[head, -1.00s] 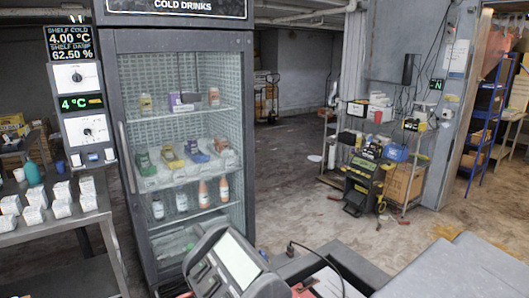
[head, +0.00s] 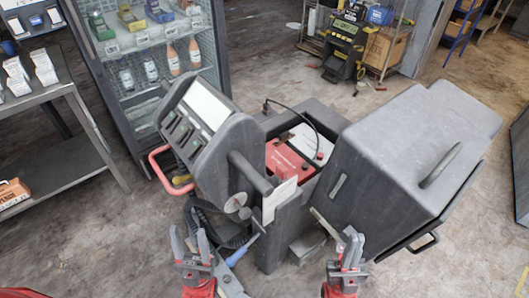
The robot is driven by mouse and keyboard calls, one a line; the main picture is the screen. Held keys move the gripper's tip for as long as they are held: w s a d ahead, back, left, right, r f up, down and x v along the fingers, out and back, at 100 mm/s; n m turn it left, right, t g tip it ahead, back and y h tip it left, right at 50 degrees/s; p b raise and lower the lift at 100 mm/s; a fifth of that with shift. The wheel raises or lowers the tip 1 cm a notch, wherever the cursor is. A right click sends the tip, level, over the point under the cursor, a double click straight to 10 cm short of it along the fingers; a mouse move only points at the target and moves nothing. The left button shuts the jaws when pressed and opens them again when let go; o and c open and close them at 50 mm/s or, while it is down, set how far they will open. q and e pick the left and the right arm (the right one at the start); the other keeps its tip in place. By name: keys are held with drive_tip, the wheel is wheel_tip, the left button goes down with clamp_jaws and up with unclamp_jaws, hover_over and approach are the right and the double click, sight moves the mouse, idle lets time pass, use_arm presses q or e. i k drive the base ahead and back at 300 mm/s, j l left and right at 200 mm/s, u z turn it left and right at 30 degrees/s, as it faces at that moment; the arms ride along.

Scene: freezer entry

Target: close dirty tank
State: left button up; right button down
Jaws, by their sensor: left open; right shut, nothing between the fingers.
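A dark grey floor-cleaning machine stands in the middle of the head view. Its large grey tank (head: 395,165) is tipped over to the right, and the bay beside it lies open. A red battery-like block (head: 290,158) shows inside the bay. The tank has a handle slot on its top and a dark loop handle at its lower right. My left gripper (head: 189,238) is open and empty in front of the machine's control column. My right gripper (head: 348,245) is shut and empty, in front of the tank's lower left side. I cannot tell whether it touches the machine.
The machine's control panel (head: 205,110) rises at its left, with a red loop handle (head: 165,170) below. A glass-door drinks fridge (head: 150,70) stands behind. A metal table (head: 40,100) is at the left. A shelf with tools is at the back.

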sight(392, 171)
drive_tip(key=l+z, duration=0.1)
drive_tip(key=z, duration=0.7)
drive_tip(key=l+z, duration=0.15)
drive_tip(key=z, duration=0.7)
drive_tip(key=l+z, duration=0.1)
drive_tip(key=z, duration=0.3)
drive_tip(key=i+l+z, duration=0.15)
drive_tip(key=z, duration=0.3)
drive_tip(key=i+z, duration=0.5)
drive_tip(key=i+l+u, duration=0.1)
drive_tip(key=i, duration=0.4)
drive_tip(key=i+l+u, duration=0.15)
drive_tip(key=i, duration=0.35)
drive_tip(key=u, duration=0.5)
drive_tip(key=i+u, duration=0.1)
drive_tip(key=u, duration=0.45)
drive_tip(key=l+u, duration=0.15)
drive_tip(key=u, duration=0.35)
drive_tip(key=i+l+u, duration=0.1)
drive_tip(key=u, duration=0.9)
drive_tip(key=l+u, duration=0.15)
drive_tip(key=u, duration=0.4)
drive_tip(key=l+u, duration=0.1)
drive_tip(key=u, duration=0.9)
drive_tip(key=k+l, duration=0.05)
